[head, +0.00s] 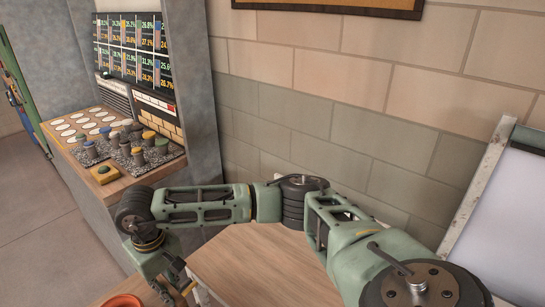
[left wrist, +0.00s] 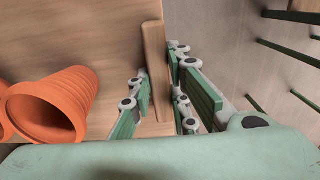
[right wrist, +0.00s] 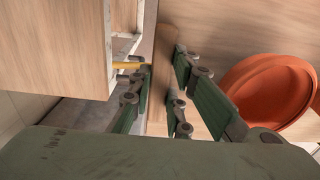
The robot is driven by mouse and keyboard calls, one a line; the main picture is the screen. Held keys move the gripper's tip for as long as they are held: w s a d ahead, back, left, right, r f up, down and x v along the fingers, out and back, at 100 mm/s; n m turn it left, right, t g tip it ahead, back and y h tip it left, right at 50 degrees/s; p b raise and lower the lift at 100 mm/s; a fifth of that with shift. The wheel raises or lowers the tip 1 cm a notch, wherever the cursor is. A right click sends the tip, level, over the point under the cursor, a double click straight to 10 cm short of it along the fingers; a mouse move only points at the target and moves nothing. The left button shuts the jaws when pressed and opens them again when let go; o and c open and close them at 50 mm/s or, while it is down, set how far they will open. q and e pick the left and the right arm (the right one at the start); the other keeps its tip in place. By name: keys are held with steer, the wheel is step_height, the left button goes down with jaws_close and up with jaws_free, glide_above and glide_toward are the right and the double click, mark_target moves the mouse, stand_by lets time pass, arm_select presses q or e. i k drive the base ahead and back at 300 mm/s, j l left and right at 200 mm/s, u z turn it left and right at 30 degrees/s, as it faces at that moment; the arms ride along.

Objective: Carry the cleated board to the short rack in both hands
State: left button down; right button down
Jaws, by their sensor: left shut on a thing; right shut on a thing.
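The cleated board (left wrist: 60,35) is a pale wooden board with a raised cleat (left wrist: 152,65) along its end. In the left wrist view my left gripper (left wrist: 158,75) has its fingers on both sides of this cleat, shut on it. In the right wrist view my right gripper (right wrist: 163,72) is shut on the cleat at the board's other end (right wrist: 240,35). Ribbed orange clay pots (left wrist: 50,105) lie or stand on the board; one orange piece shows in the right wrist view (right wrist: 262,95). In the head view my right gripper (head: 178,284) is low at left, and only a sliver of board and orange rim (head: 122,301) shows.
A wooden surface with a white frame (right wrist: 60,45) is close beside my right gripper; a wooden top (head: 265,265) lies under my right arm. A control desk (head: 115,145) stands at left against the block wall (head: 340,130). Green bars (left wrist: 290,16) show past the board's left-hand end.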

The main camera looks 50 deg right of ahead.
mark_target(295, 257)
steer(key=i+j+z, duration=0.15)
steer(key=i, duration=0.7)
steer(key=z, duration=2.35)
